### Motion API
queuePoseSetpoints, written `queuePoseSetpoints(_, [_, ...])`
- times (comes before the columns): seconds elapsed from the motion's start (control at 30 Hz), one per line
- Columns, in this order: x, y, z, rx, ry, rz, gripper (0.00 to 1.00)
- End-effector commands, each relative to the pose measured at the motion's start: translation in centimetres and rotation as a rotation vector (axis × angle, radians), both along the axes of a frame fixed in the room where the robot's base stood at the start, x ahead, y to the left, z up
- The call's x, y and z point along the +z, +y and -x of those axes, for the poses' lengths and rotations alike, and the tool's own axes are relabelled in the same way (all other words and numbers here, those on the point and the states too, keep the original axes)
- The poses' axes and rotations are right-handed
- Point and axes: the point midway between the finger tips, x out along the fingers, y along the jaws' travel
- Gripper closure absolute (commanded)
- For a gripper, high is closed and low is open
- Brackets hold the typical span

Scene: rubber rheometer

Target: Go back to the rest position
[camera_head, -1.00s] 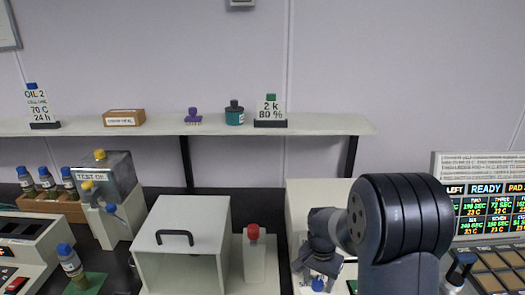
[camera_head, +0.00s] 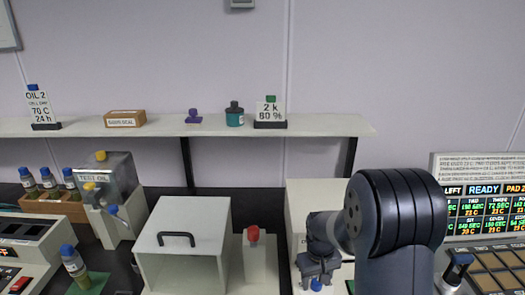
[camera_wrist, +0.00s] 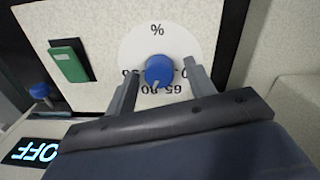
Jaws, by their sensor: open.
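My gripper (camera_wrist: 162,95) is open in the wrist view. Its two fingers stand on either side of a blue knob (camera_wrist: 159,70) on a white dial marked with a % sign and numbers. A gap shows between the knob and each finger, as far as this view tells. In the head view my gripper (camera_head: 316,272) is low at the right of centre, in front of the cream machine (camera_head: 300,205), partly hidden by my own arm. The blue knob (camera_head: 316,284) shows just below it.
A green rocker switch (camera_wrist: 69,60) and a lit OFF display (camera_wrist: 32,150) are near the dial. An open-fronted white box (camera_head: 181,245) and a red-knobbed stand (camera_head: 254,236) stand to the left. A shelf (camera_head: 340,126) runs along the wall. A display panel (camera_head: 488,215) is at the right.

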Motion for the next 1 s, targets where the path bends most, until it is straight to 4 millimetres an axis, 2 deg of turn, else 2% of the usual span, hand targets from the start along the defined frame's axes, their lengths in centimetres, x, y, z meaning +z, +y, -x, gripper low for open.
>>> queuePoseSetpoints(0.5, [0.08,0.03,0.12,0.375,0.002,-0.001,0.48])
queuePoseSetpoints(1.0, [0.92,0.07,0.08,0.399,0.0,0.0,0.48])
